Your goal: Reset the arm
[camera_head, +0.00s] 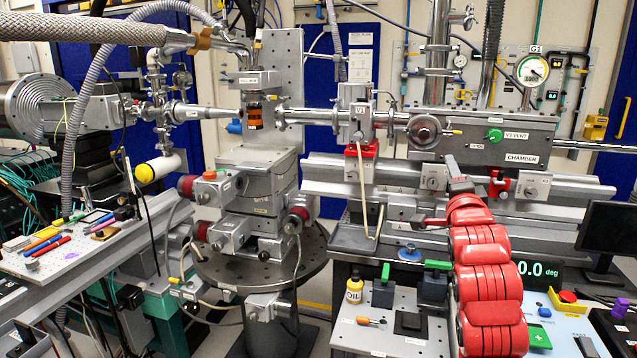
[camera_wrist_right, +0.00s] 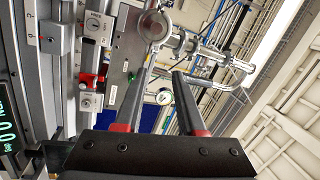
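My right arm (camera_head: 487,265), with red segmented covers, rises from the bottom of the head view towards the chamber rail. Its right gripper (camera_head: 432,190) is at the far end, in front of the grey chamber (camera_head: 480,140). The wrist view shows the two dark fingers of this gripper (camera_wrist_right: 164,68) apart, with nothing held between them. I cannot tell how close the fingertips are to the rail. My left arm and left gripper are not in view.
A degree display (camera_head: 541,273) stands right of my arm. A stage stack (camera_head: 255,185) stands left. A grey tray (camera_head: 352,238) sits below the rail.

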